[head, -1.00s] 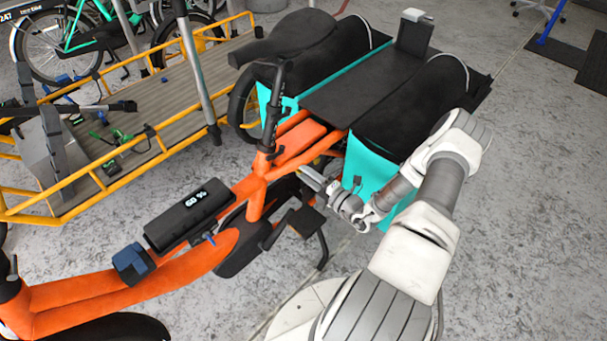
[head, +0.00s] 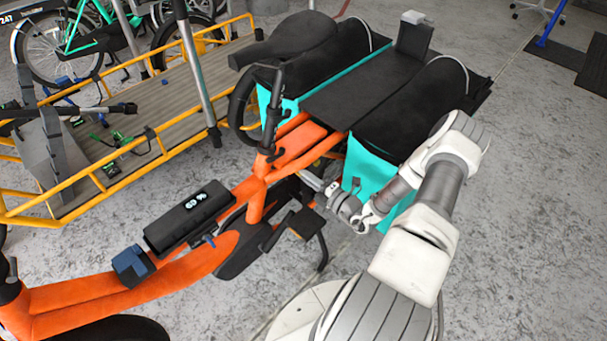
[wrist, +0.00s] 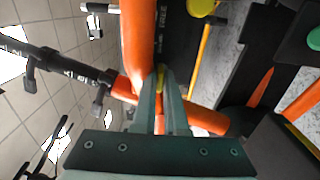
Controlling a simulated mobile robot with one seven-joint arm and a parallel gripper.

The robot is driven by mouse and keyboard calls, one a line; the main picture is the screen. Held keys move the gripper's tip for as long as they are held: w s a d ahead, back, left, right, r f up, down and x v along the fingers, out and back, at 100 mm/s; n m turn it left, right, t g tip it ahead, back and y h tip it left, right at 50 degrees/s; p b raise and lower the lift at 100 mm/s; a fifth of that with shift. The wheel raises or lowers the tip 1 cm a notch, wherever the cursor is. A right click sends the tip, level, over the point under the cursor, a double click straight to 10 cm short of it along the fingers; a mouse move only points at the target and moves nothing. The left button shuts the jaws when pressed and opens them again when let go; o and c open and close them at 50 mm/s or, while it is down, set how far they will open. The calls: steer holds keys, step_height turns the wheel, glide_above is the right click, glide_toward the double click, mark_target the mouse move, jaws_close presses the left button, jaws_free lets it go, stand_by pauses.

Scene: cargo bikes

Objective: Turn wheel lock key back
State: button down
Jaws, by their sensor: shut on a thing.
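My gripper (wrist: 160,88) is closed at its fingertips around a small yellowish piece (wrist: 160,76), seen in the wrist view. It appears to be the wheel lock key, but most of it is hidden between the fingers. It sits close against the orange bike frame (wrist: 137,45). In the head view, my gripper (head: 309,180) reaches in from the right, beside the orange cargo bike (head: 256,200) and just left of the turquoise bag side (head: 365,178). The lock body and keyhole cannot be made out there.
Black bags and a flat rack (head: 340,92) crowd the bike's rear above my gripper. A crank and pedal (head: 305,222) lie just below it. A yellow-railed cargo platform (head: 110,170) stands to the left. Grey floor (head: 520,220) is open at the right.

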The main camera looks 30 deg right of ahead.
steer(key=shift+n, duration=0.3)
steer(key=n+p, duration=0.6)
steer(key=n, duration=1.1)
steer(key=shift+s, duration=0.1)
stand_by(0.3)
steer(key=c, duration=1)
jaws_free()
steer(key=shift+o, duration=0.2)
